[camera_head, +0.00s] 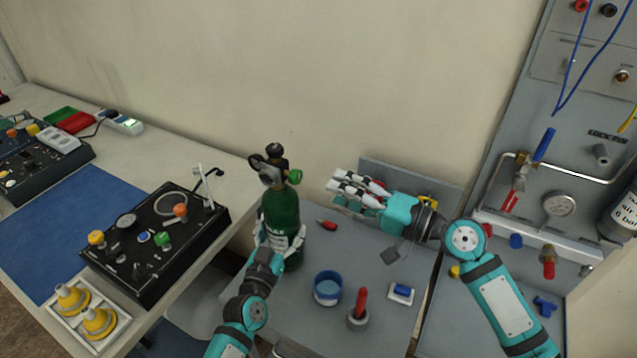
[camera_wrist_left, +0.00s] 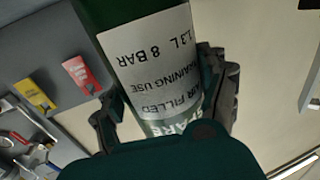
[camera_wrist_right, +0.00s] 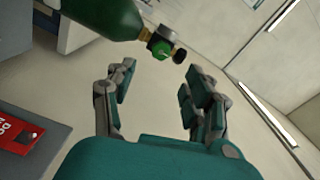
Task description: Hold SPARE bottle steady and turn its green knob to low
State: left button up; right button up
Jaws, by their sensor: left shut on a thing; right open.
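The SPARE bottle (camera_head: 281,212) is a green cylinder standing upright on the grey table, with a black valve and gauge on top. Its green knob (camera_head: 295,176) sticks out to the right of the valve; it also shows in the right wrist view (camera_wrist_right: 163,52). The knob's setting is too small to read.
A blue cup (camera_head: 327,289), a red-handled tool (camera_head: 358,310) and a blue-white block (camera_head: 400,293) stand on the grey table (camera_head: 375,265). A black control box (camera_head: 155,240) is on the left bench. A gauge panel (camera_head: 560,205) rises at right.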

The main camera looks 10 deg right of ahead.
pick_arm(q)
jog(key=shift+d+f, duration=0.1)
pick_arm(e)
jog(key=v, duration=0.2)
jog(key=shift+s+d, duration=0.3)
pick_arm(q)
jog(key=o, duration=1.7)
pick_arm(e)
jog(key=shift+d, duration=0.1)
